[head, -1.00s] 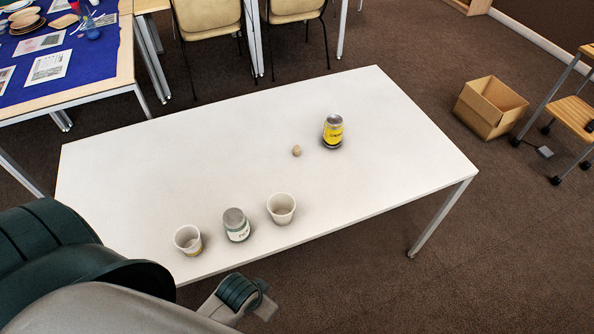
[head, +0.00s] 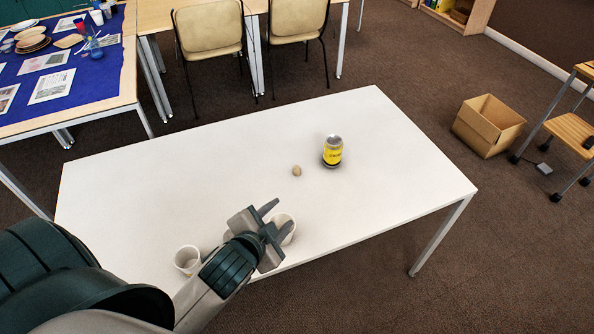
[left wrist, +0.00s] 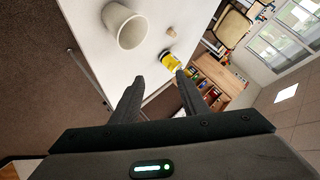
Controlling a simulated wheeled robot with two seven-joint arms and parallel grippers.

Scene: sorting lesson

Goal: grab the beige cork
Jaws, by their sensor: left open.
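The beige cork (head: 297,171) stands on the white table (head: 150,190), just left of a yellow-labelled can (head: 332,151). It also shows in the left wrist view (left wrist: 171,31), near the yellow-labelled can (left wrist: 170,61). My left gripper (head: 278,217) is open and empty, above the table's front edge, apart from the cork and nearer to me than it. In the left wrist view its two fingers (left wrist: 157,90) stand apart with nothing between them. My right gripper is in neither view.
A white cup (head: 287,226) is partly hidden behind my left gripper; it shows whole in the left wrist view (left wrist: 124,26). Another white cup (head: 187,260) stands to the left. The table around the cork is mostly clear. An open cardboard box (head: 488,125) is on the floor.

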